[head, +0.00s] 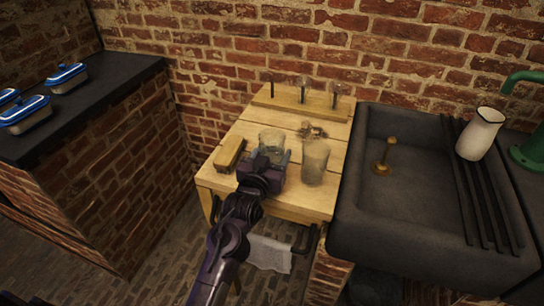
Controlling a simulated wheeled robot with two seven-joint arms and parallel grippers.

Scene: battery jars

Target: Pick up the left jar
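The left jar (271,137) is clear glass and stands upright on the wooden table (232,181). My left gripper (272,154) is right at its near side, with its fingers pointing at the jar and hiding its lower part. Whether the fingers touch the jar or have shut on it cannot be made out. A second, cloudy glass jar (315,162) stands upright to the right of the gripper, apart from it. My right gripper is not in view.
A wooden block or brush (229,154) lies left of the gripper. Small brownish pieces (312,131) lie behind the jars. A rack with three upright rods (297,100) stands at the back. A dark sink (416,190) with a white jug (479,134) is to the right.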

